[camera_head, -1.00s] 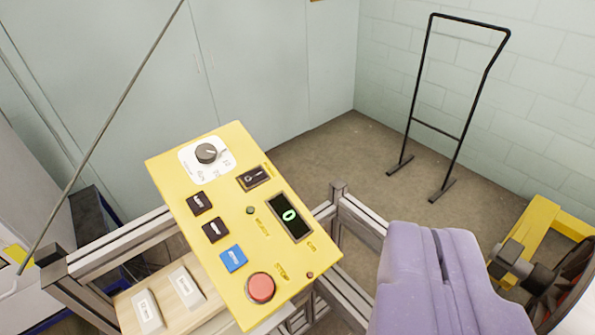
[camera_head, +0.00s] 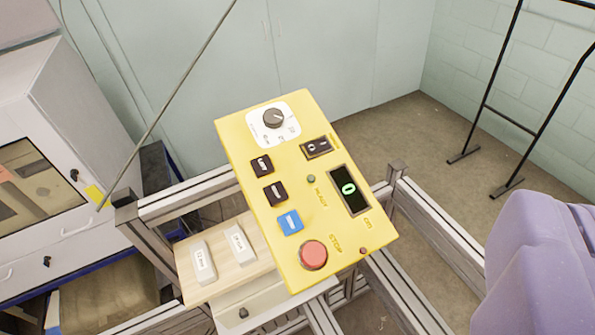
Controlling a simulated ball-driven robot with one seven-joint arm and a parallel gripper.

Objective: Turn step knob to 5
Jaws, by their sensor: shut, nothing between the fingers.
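The yellow control panel (camera_head: 237,131) stands tilted on a metal frame in the middle of the view. The step knob (camera_head: 273,118) is a round dark knob on a white dial plate (camera_head: 291,109) at the panel's upper end. Its light pointer mark is toward the dial's right side; the printed numbers are too small to read. A small dark display (camera_head: 349,190) shows a green 0. My gripper is not in view, and nothing touches the knob.
The panel also bears dark buttons (camera_head: 275,191), a blue button (camera_head: 290,222), a dark switch (camera_head: 316,147) and a red stop button (camera_head: 313,254). A thin rod (camera_head: 168,103) slants left of it. A purple bulky object (camera_head: 540,265) fills the lower right.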

